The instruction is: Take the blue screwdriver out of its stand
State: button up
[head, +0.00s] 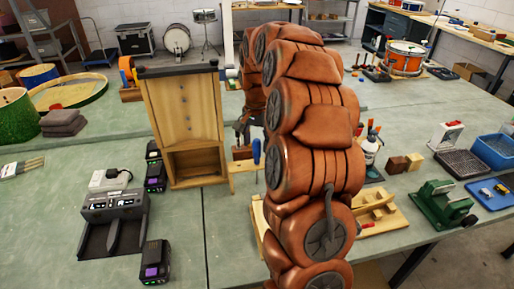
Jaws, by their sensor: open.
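The blue screwdriver (256,151) stands upright, handle up, at the right end of a small light wooden stand (238,168). My brown arm, just right of it, hides part of the area around the stand. My gripper (242,134) is dark and small in the head view, behind and slightly left of the screwdriver handle, and partly hidden by my arm. It is open. The screwdriver appears apart from it, though the depth between them is hard to judge.
A tall wooden cabinet (184,115) stands just left of the stand. A charger (115,207) and black batteries lie at the front left. A wooden tray (378,215), a green vise (443,203) and a blue tray (490,193) are at the right.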

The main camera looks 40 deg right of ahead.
grip_shut()
dwell(0.5)
notch_tip(320, 180, up, 18)
dwell(1.2)
